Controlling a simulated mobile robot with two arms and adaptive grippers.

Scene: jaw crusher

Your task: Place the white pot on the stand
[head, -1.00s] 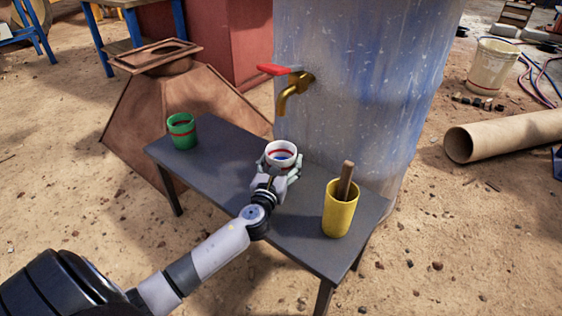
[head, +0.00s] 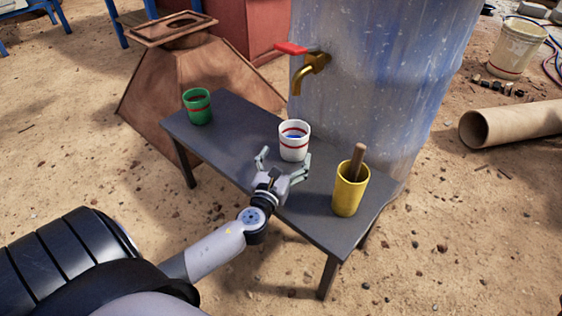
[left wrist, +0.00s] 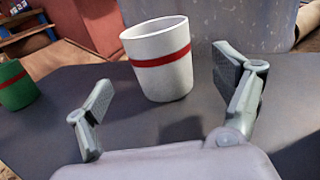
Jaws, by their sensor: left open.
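The white pot (head: 294,146) with a red band and something blue inside stands upright on the dark grey stand (head: 235,153), below the brass tap. It also shows in the left wrist view (left wrist: 163,78), ahead of the open fingers. My left gripper (head: 284,163) is open and empty, just in front of the pot, with a small gap between them. Its two fingers are spread wide apart in the left wrist view (left wrist: 165,98). My right gripper is not in view.
A green pot (head: 197,106) stands at the stand's left end. A yellow pot (head: 349,192) with a brown stick in it stands at the right end. The brass tap (head: 312,70) with a red handle juts from a large bluish tank (head: 385,80) behind the stand.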

